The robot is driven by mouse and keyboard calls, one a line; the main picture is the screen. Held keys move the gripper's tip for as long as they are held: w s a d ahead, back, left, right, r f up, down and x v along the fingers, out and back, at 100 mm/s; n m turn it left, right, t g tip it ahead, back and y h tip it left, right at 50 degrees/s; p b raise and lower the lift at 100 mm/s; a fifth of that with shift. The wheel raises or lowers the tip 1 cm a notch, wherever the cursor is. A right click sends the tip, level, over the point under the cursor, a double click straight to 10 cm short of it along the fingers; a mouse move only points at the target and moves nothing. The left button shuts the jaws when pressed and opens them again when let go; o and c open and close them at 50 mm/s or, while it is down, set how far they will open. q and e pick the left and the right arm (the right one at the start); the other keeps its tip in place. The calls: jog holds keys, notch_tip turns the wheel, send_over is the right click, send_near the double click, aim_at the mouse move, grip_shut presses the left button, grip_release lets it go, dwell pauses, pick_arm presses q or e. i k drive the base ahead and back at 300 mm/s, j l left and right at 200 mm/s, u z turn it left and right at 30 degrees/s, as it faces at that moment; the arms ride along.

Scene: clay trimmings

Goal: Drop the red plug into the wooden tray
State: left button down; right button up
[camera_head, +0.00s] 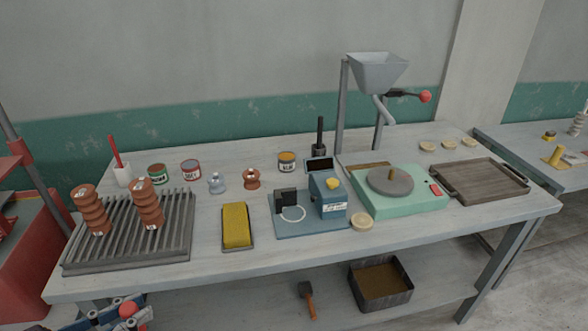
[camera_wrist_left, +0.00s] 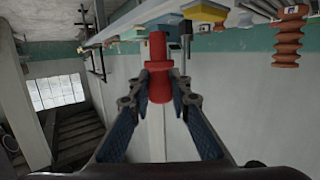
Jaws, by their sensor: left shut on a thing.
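The red plug (camera_wrist_left: 158,52) is held between the two fingers of my left gripper (camera_wrist_left: 159,88) in the left wrist view. It has a narrower shaft and a wider collar near the fingers. In the head view the left gripper (camera_head: 128,313) is at the bottom left edge, in front of and below the table's front edge, with red (camera_head: 129,309) showing at it. The wooden tray (camera_head: 484,179) lies empty on the table's right end, far from this gripper. My right gripper is not in view.
On the table (camera_head: 330,250) stand a slatted rack (camera_head: 165,240) with ribbed brown insulators, a yellow sponge (camera_head: 236,225), a blue device (camera_head: 328,195), a green turntable base (camera_head: 402,203) and a hopper (camera_head: 378,72). A dark bin (camera_head: 382,303) sits on the lower shelf.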

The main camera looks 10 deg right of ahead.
aim_at(473, 178)
jog(key=z, duration=1.6)
